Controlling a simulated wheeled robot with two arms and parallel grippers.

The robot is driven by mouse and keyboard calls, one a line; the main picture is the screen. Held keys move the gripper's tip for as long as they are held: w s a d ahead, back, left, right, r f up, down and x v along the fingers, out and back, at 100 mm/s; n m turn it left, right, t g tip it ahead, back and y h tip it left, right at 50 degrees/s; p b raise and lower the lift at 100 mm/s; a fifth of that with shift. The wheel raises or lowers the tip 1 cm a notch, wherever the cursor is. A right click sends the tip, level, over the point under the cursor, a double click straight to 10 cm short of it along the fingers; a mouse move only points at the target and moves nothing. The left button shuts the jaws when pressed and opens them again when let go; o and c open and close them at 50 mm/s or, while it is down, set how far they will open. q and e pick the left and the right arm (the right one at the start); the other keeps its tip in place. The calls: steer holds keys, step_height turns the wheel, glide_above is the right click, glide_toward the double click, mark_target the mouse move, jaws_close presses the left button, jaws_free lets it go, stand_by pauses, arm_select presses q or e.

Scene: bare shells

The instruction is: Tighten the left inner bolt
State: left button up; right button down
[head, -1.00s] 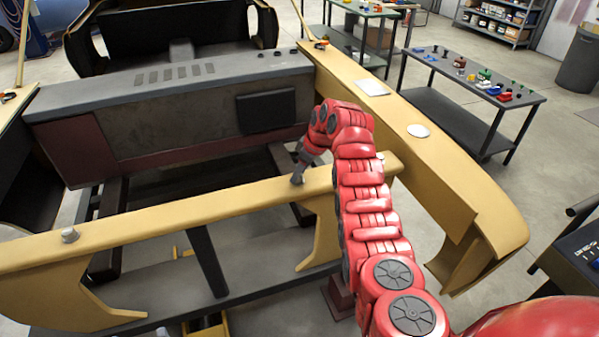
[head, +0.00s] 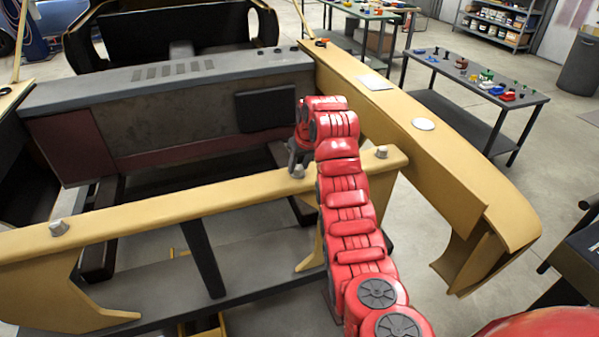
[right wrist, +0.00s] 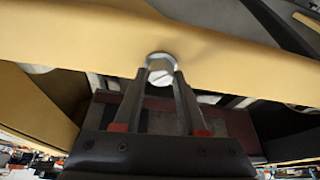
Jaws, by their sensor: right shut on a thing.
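A yellow crossbeam (head: 180,205) runs across the head view, with a grey bolt near its left end (head: 59,228), one further right (head: 297,172) and one near its right end (head: 381,152). My right gripper (head: 296,158) is at the bolt between the other two, reaching it from above and behind the beam. In the right wrist view my fingertips (right wrist: 161,75) are shut on the sides of that bolt's slotted, silvery head (right wrist: 160,66). The red arm hides part of the beam. My left gripper is not in view.
A yellow side rail (head: 440,165) with a white round disc (head: 423,124) lies right of the arm. A grey bulkhead (head: 185,135) stands behind the beam. A black table (head: 480,105) with small parts is further right. Open floor lies around it.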

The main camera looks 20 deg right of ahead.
steer(key=m+h+b, duration=0.1)
steer(key=m+b, duration=0.2)
steer(key=shift+w+a+m, duration=0.1)
steer(key=shift+m, duration=0.3)
steer(key=shift+a+f+m+h+b, duration=0.1)
steer(key=shift+m+h+b, duration=0.45)
steer(key=shift+m, duration=0.45)
steer(key=shift+r+m+h, duration=0.2)
steer(key=shift+m+h, duration=0.05)
steer(key=shift+m, duration=0.55)
steer(key=shift+w+r+m+g+h, duration=0.15)
steer(key=shift+m+g+h, duration=0.4)
steer(key=shift+m, duration=1.05)
steer(key=shift+c, duration=2.2)
jaws_free()
